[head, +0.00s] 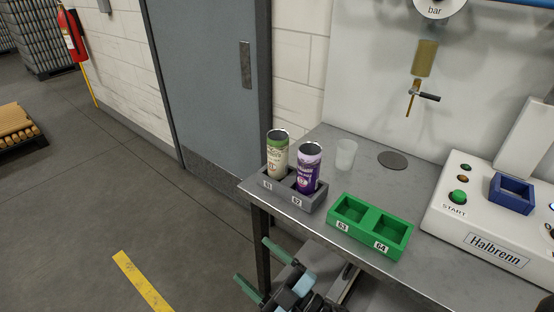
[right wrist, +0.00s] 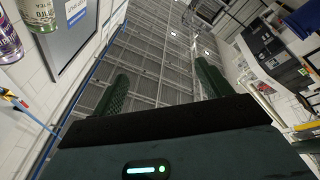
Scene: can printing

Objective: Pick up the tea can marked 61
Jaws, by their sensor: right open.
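The tea can (head: 277,155) at the slot labelled 61 is cream with a green top band. It stands upright, open at the top, in the left slot of the grey holder (head: 309,207). It also shows at the top left of the right wrist view (right wrist: 42,16). My right gripper (head: 252,259) is open and empty. It is low in front of the table, below the holder and apart from the can. Its two green fingers show spread in the right wrist view (right wrist: 163,82). My left gripper is not in view.
A purple can (head: 308,168) stands close right of the tea can, in slot 62. A green holder (head: 369,226) with empty slots 63 and 64 is to the right. Behind are a clear cup (head: 346,155) and a dark disc (head: 392,160). A white machine (head: 490,215) stands at right.

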